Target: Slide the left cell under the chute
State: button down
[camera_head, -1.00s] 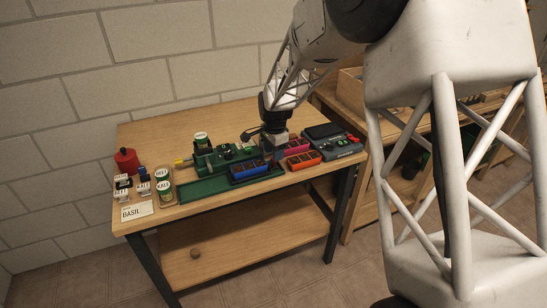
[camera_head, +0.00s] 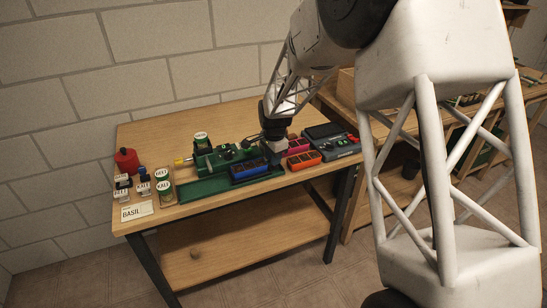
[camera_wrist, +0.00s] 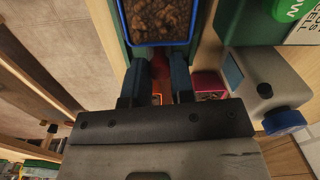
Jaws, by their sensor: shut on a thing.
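I cannot make out the chute for certain. My gripper (camera_head: 272,163) points down at the right end of the blue cell. In the wrist view, my gripper's fingers (camera_wrist: 159,65) reach the near end of the blue cell (camera_wrist: 157,43). They are shut with a gap, on a dark reddish part at that end, mostly hidden between them.
An orange-red cell (camera_head: 304,160) and a pink cell (camera_head: 298,146) stand just right of my gripper. A grey control box (camera_head: 338,149) is beyond them. Labelled jars (camera_head: 165,190), a BASIL card (camera_head: 136,211) and a red bottle (camera_head: 127,162) are at the left. The green tray's left part is empty.

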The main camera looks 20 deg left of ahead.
aim_at(249, 165)
jog(key=shift+s+a, duration=3.2)
jog(key=c, duration=1)
grip_release()
jog(key=shift+o, duration=0.2)
jog(key=shift+r, duration=0.15)
jog(key=shift+s+d+r, duration=0.1)
jog(key=shift+d+r, duration=0.05)
jog(key=shift+r, duration=3.65)
